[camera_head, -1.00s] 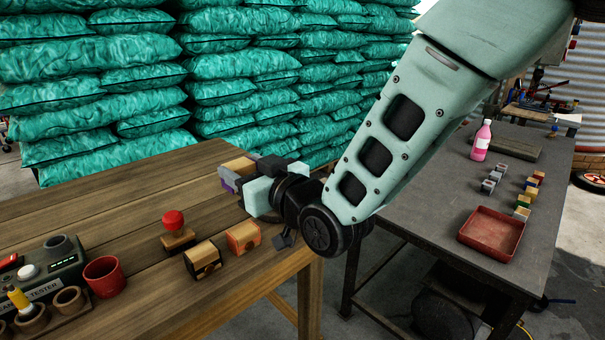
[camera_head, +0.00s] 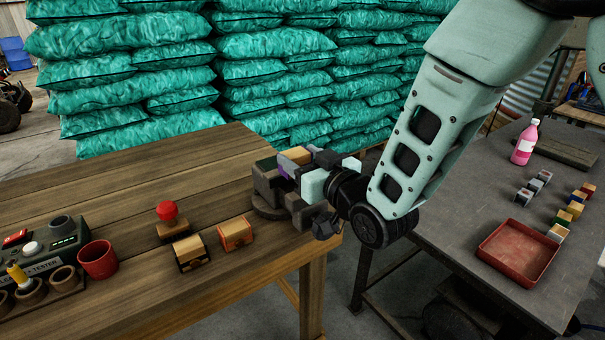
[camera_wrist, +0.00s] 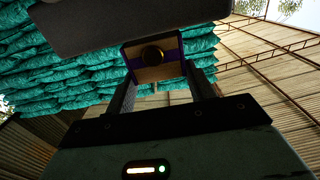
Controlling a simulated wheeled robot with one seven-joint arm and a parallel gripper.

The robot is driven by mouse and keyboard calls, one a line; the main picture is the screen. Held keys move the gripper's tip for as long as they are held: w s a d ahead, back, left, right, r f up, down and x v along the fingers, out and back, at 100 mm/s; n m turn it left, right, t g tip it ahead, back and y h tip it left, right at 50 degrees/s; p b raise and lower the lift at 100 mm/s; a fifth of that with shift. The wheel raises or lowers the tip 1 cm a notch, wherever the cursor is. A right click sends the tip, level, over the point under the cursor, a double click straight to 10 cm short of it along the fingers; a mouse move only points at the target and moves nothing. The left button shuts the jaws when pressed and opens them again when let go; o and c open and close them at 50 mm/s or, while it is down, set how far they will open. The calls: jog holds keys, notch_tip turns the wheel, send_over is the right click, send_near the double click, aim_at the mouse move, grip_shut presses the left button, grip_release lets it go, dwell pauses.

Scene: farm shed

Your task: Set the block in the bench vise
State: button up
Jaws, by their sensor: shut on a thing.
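The block (camera_head: 296,154) has a pale wood face and purple on its side. It is held between the fingers of my gripper (camera_head: 303,168). In the wrist view the block (camera_wrist: 153,70) sits between both fingertips, its wood face with a dark round spot toward the camera. The grey bench vise (camera_head: 268,186) stands on a round base near the right corner of the wooden table. The block is at or just above the vise's jaws. My gripper hides part of the vise, and I cannot tell whether the block touches it.
On the wooden table (camera_head: 120,180) are two wood blocks (camera_head: 190,252) (camera_head: 236,233), a red-knobbed piece (camera_head: 167,212), a red cup (camera_head: 97,260) and a tester box (camera_head: 50,250). A grey bench (camera_head: 450,200) at right carries a red tray (camera_head: 517,252), small blocks and a pink bottle (camera_head: 524,142).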

jog(key=shift+f, duration=1.85)
jog(key=shift+f, duration=0.1)
jog(key=shift+f, duration=0.1)
jog(key=o, duration=1.1)
jog(key=shift+r, duration=0.2)
